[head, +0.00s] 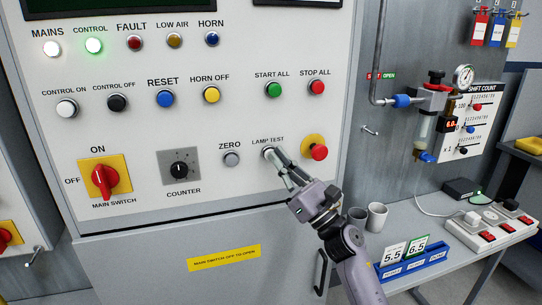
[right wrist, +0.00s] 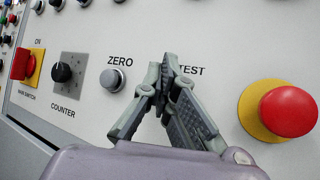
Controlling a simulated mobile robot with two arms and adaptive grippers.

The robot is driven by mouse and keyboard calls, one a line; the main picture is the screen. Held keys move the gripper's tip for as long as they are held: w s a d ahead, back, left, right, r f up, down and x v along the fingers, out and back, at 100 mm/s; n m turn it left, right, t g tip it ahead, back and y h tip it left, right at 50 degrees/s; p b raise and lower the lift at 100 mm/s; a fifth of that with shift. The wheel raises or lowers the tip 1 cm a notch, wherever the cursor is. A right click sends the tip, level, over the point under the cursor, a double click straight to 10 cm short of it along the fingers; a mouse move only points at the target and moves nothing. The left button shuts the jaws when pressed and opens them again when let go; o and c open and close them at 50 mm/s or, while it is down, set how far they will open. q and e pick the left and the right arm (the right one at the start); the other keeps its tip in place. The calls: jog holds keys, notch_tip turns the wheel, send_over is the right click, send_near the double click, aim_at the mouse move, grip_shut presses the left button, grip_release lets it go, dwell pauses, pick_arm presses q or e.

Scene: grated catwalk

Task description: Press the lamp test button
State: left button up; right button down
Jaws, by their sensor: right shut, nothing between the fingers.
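The LAMP TEST label (head: 268,140) is on the light control panel (head: 225,120), right of the ZERO button (head: 231,159). The lamp test button below the label is almost wholly hidden by my right gripper (head: 271,153). That gripper is shut and empty, its fingertips at the button's place. In the right wrist view the closed fingertips (right wrist: 166,75) cover the start of the label and the button, so I cannot tell whether they touch it or whether it is pushed in. My left gripper is not in view.
A red mushroom button on a yellow base (head: 319,152) is close to the right of my fingers. The counter knob (head: 180,168) and red main switch (head: 105,180) are to the left. The MAINS (head: 52,48) and CONTROL (head: 93,45) lamps glow. A bench with cups (head: 377,216) stands right.

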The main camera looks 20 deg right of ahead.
jog(key=shift+s, duration=0.6)
jog(key=shift+s+d+p, duration=0.1)
jog(key=shift+s+p, duration=0.2)
jog(key=shift+s, duration=2.2)
jog(key=shift+f, duration=0.1)
